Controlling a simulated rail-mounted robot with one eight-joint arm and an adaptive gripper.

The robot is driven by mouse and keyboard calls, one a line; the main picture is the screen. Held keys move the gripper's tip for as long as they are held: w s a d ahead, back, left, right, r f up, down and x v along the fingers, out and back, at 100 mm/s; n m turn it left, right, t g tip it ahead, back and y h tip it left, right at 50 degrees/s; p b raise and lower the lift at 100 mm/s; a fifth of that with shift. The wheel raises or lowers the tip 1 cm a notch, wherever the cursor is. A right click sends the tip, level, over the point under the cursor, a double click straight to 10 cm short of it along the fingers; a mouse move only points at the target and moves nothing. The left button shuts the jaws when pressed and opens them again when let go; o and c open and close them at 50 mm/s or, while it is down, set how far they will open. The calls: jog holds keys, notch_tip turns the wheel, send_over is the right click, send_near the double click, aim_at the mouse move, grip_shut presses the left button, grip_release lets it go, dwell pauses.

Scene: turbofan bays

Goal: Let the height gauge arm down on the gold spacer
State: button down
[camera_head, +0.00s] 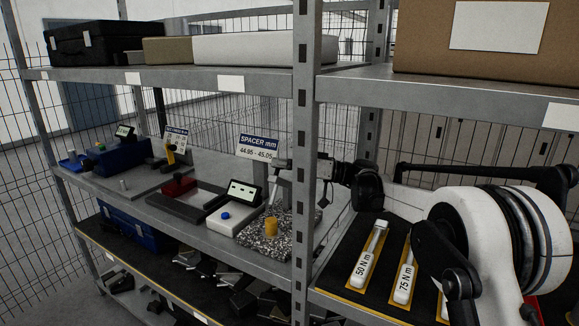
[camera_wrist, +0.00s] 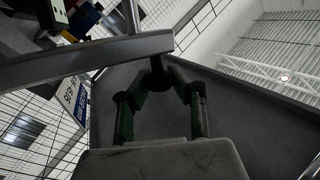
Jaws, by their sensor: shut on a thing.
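The gold spacer (camera_head: 271,226) stands upright on a speckled granite plate (camera_head: 252,240) on the middle shelf in the head view. Beside it on the left is a white unit with a dark display (camera_head: 243,193) and a blue button. My gripper (camera_wrist: 158,78) is shut in the wrist view, its fingers closing on a small dark knob at the end of a long grey bar (camera_wrist: 85,58), which looks like the height gauge arm. In the head view my gripper reaches left above the plate, partly hidden by the shelf post. The arm's contact tip cannot be made out clearly.
A grey shelf post (camera_head: 304,150) stands right in front of my gripper. A sign reading SPACER mm 44.95 - 45.05 (camera_head: 258,147) is behind the plate. The upper shelf (camera_head: 180,75) overhangs.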

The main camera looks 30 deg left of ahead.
jog(key=c, duration=1.5)
grip_release()
jog(key=shift+o, duration=0.2)
jog(key=v, duration=1.2)
jog(key=shift+d+r, duration=0.1)
